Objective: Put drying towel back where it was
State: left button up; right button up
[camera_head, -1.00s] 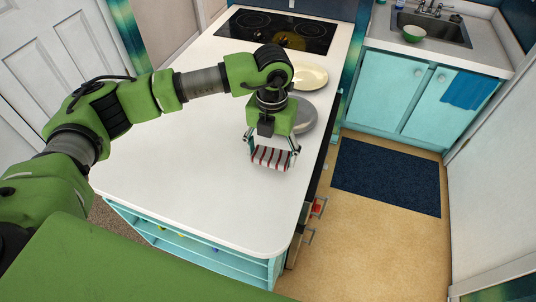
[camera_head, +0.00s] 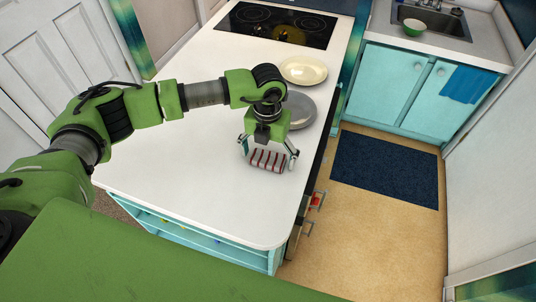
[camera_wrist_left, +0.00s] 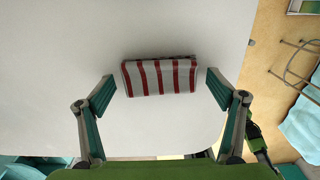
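A folded towel (camera_head: 267,159) with red and whitish stripes is at the right part of the white counter, below my left gripper. In the left wrist view the towel (camera_wrist_left: 160,76) is centred beyond the fingertips. My left gripper (camera_head: 269,160) points down over the towel. Its two fingers (camera_wrist_left: 160,82) are spread wide, one on each side of the towel, with a small gap at each end. I cannot tell the exact height of the fingertips above the counter. A blue towel (camera_head: 467,85) hangs on the turquoise cabinet under the sink. My right gripper does not show.
A grey plate (camera_head: 301,109) and a cream plate (camera_head: 303,70) stand behind the gripper on the counter (camera_head: 190,135). The stove (camera_head: 275,25) is at the far end. The counter's left part is clear. A dark blue mat (camera_head: 385,168) lies on the floor at the right.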

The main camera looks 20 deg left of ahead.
aim_at(268, 156)
pick_arm(q)
jog(key=shift+r, duration=0.1)
jog(key=shift+r, duration=0.2)
notch_tip(268, 156, up, 12)
jog(key=b, duration=0.4)
jog(key=shift+f, duration=0.1)
